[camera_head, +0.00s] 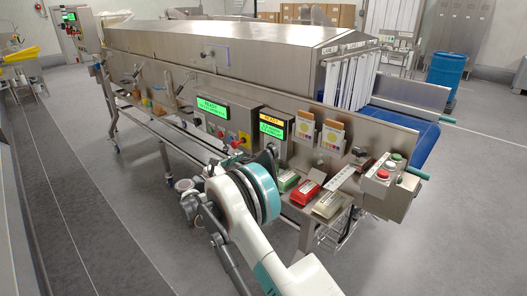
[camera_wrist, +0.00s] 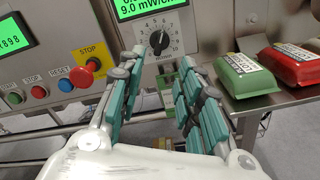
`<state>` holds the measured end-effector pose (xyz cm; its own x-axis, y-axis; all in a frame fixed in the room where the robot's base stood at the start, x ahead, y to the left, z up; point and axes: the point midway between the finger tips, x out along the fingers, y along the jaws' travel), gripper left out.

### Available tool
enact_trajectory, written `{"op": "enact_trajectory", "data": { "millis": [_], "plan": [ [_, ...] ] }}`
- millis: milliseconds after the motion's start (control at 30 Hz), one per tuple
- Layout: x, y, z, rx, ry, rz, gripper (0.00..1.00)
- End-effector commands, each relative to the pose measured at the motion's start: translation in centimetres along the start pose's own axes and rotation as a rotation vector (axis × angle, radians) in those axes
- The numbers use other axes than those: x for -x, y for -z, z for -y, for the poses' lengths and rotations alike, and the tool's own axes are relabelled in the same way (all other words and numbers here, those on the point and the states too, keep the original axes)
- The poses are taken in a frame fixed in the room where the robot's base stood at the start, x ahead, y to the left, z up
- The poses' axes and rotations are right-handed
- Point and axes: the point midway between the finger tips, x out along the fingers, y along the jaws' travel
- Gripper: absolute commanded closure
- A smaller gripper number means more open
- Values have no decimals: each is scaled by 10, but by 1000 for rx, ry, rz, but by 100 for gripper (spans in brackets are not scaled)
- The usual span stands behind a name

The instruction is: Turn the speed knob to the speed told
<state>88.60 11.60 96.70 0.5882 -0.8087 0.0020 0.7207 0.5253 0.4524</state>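A black knob (camera_wrist: 159,41) with a white pointer line sits on a numbered dial in the wrist view. It is under a green display (camera_wrist: 148,7) whose visible line reads about "9.0 mW/cm". Whether this is the speed knob I cannot tell; its label is unreadable. My gripper (camera_wrist: 165,62) is open, its two teal-padded fingers apart, with the tips near the lower part of the dial and nothing between them. In the head view, my arm hides the knob and most of the gripper. The panel's display (camera_head: 271,127) shows there.
Left of the dial are a red STOP button (camera_wrist: 93,65) and blue RESET, red and green buttons. Green (camera_wrist: 243,75) and red (camera_wrist: 290,62) packages lie on a shelf at the right. A control box (camera_head: 384,178) juts out at the machine's right end.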

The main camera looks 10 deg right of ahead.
Motion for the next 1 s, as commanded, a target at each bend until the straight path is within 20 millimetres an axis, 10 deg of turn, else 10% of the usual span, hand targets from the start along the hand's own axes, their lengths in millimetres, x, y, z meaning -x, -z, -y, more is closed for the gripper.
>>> {"op": "enact_trajectory", "data": {
  "millis": [600, 1000],
  "plan": [
    [-107, 2, 2, -1, 3, 0, 68],
    [-135, 0, 1, -1, 1, -1, 68]
  ]
}}
